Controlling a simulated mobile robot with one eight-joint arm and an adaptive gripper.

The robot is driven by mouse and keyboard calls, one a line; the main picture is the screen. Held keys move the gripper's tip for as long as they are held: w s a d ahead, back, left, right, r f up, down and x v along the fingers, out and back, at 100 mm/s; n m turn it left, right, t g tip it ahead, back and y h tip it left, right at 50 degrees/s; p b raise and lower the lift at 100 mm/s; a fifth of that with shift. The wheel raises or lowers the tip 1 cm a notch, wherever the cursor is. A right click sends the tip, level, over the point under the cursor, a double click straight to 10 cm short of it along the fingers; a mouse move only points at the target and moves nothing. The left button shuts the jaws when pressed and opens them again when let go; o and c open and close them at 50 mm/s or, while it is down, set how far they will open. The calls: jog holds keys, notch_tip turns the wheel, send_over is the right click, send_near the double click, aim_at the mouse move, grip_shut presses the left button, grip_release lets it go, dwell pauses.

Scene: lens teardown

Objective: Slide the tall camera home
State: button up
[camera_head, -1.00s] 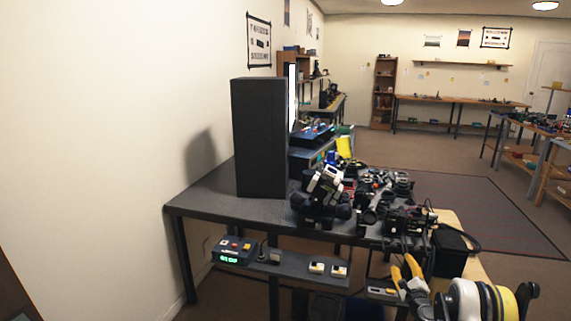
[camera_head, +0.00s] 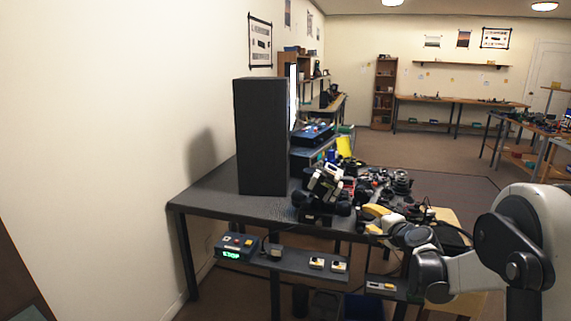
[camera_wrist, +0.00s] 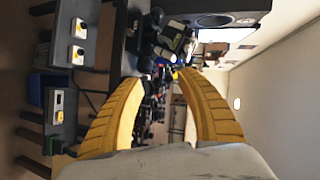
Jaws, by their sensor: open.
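A bulky black camera body with pale grey parts (camera_head: 326,184) stands tilted on the dark bench, right of a tall black cabinet. I take it for the tall camera, but I cannot tell for sure. It seems to show near the top of the wrist view (camera_wrist: 172,38), turned sideways. My gripper (camera_head: 374,221) is at the bench's front right part, to the right of that camera and apart from it. In the wrist view its two yellow fingers (camera_wrist: 158,76) are spread, with nothing held between them.
The tall black cabinet (camera_head: 262,140) fills the bench's left part. Several dark camera parts (camera_head: 385,185) crowd the bench behind my gripper. A low shelf (camera_head: 300,262) at the front bears a box with a green display (camera_head: 236,247) and small switches (camera_head: 327,264). The bench's front left (camera_head: 205,195) is clear.

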jog(key=s+a+r+n+g, duration=0.1)
jog(key=s+a+r+n, duration=0.15)
jog(key=s, duration=0.45)
jog(key=s+a+r+n+g, duration=0.2)
jog(key=s+a+n, duration=0.15)
jog(key=s, duration=0.35)
jog(key=s+a+r+n+g, duration=0.1)
jog(key=s+a+r+n, duration=0.15)
jog(key=s, duration=0.45)
jog(key=s+f+n+g+h, duration=0.1)
jog(key=s+f+n, duration=0.1)
jog(key=s, duration=0.9)
jog(key=s+f+n+g+h, duration=0.2)
jog(key=s+f+n, duration=0.1)
jog(key=s, duration=0.9)
jog(key=shift+s+d+f, duration=0.25)
jog(key=shift+d+f, duration=0.15)
jog(key=shift+f, duration=0.45)
jog(key=shift+n, duration=0.25)
